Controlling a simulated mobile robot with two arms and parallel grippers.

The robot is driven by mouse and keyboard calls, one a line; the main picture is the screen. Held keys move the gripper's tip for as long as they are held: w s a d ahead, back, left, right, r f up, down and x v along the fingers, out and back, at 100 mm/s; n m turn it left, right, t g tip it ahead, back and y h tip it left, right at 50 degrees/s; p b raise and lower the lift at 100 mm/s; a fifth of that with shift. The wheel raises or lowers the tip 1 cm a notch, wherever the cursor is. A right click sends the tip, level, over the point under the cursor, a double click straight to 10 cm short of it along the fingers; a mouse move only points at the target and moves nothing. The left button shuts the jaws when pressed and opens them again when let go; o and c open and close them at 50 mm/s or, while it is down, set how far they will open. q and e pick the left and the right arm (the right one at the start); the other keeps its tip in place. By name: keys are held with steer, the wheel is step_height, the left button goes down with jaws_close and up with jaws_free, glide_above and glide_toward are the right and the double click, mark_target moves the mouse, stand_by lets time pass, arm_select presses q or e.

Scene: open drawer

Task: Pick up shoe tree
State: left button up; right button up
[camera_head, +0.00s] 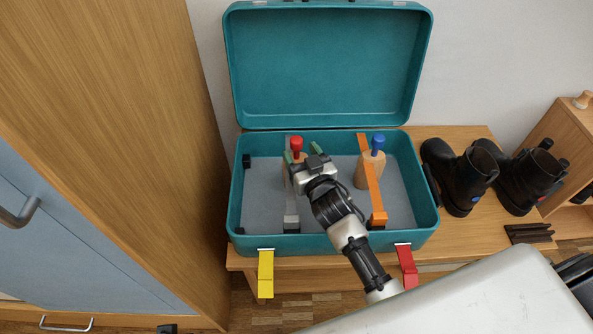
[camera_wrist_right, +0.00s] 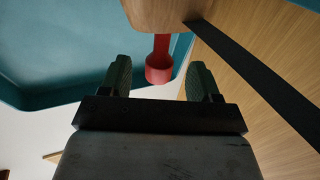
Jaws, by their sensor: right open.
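Two wooden shoe trees stand in the open teal suitcase (camera_head: 236,190). One has a red knob (camera_head: 296,143), its wooden body (camera_head: 285,182) partly hidden by my gripper. The other shoe tree (camera_head: 364,168) has a blue knob and an orange strap across it. My right gripper (camera_head: 303,153) is open over the suitcase at the red-knobbed one. In the right wrist view, the red knob (camera_wrist_right: 158,68) shows between the two green fingertips of my gripper (camera_wrist_right: 159,80), with a gap to each side. The wooden body (camera_wrist_right: 165,12) lies beyond. My left gripper is not in view.
A grey strap (camera_head: 291,207) runs beside the red-knobbed tree. The raised lid (camera_head: 325,65) stands behind. Yellow (camera_head: 265,275) and red (camera_head: 407,268) latches hang at the front. Black boots (camera_head: 465,182) stand right of the suitcase on the wooden bench (camera_head: 475,215). A wooden cabinet (camera_head: 110,120) is at left.

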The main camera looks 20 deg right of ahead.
mark_target(294, 140)
steer(key=w, duration=0.4)
steer(key=shift+w+a+r+b, duration=0.2)
steer(key=shift+w+r+b, duration=0.05)
steer(key=shift+w+b, duration=0.1)
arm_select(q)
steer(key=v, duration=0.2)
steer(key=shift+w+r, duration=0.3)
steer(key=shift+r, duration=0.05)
arm_select(e)
jaws_close()
